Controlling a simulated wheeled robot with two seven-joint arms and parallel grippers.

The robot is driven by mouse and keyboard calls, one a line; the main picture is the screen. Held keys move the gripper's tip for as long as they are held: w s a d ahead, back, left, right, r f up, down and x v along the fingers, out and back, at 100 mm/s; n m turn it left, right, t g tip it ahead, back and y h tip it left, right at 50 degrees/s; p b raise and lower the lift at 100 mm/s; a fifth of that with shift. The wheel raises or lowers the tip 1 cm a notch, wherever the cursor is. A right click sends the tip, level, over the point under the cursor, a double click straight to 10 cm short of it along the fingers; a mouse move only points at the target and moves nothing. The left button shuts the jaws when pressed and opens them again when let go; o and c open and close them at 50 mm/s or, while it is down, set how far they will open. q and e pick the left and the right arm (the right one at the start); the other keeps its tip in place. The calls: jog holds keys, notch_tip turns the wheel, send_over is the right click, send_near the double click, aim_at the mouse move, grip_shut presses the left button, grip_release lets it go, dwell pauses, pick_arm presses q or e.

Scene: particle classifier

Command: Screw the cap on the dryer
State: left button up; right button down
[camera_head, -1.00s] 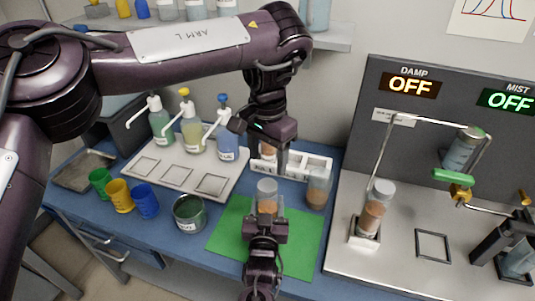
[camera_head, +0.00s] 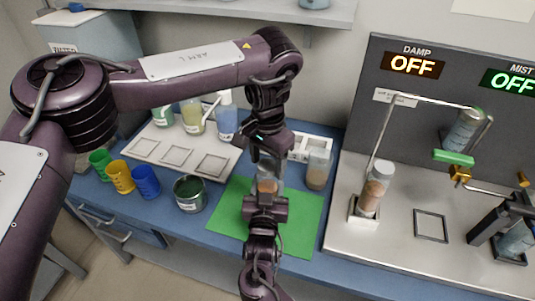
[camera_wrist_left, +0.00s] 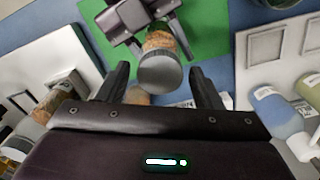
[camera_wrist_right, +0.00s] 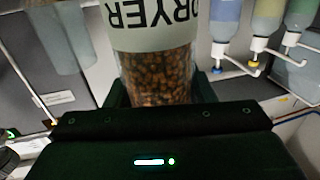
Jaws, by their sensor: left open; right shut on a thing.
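The dryer jar (camera_head: 267,186), clear with brown grains inside, is held above the green mat by my right gripper (camera_head: 266,207). In the right wrist view, the jar (camera_wrist_right: 157,72) shows an upside-down "DRYER" label between the fingers. In the left wrist view, a grey round cap (camera_wrist_left: 160,75) sits at the jar's top end; whether it is tightened cannot be told. My left gripper (camera_head: 266,160) is open over the jar's top. Its fingers (camera_wrist_left: 164,88) point to either side of the cap, without visible contact. In the head view, this gripper partly hides the jar's top.
Another jar with brown grains (camera_head: 318,170) stands close to the right, beside a white rack (camera_head: 300,146). A capped jar (camera_head: 374,188) stands on the machine's tray (camera_head: 400,238). A dark green can (camera_head: 190,193), coloured cups and pump bottles are to the left. The green mat (camera_head: 300,222) has bare room.

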pick_arm(q)
jog(key=c, duration=1)
jog(key=m, duration=0.7)
jog(key=shift+c, duration=0.3)
jog(key=m, duration=0.6)
jog(key=shift+m, duration=0.3)
jog(key=m, duration=0.4)
jog(key=shift+w, duration=0.1)
jog(key=m, duration=0.8)
jog(key=shift+m, duration=0.4)
jog(key=m, duration=0.4)
jog(key=o, duration=1.2)
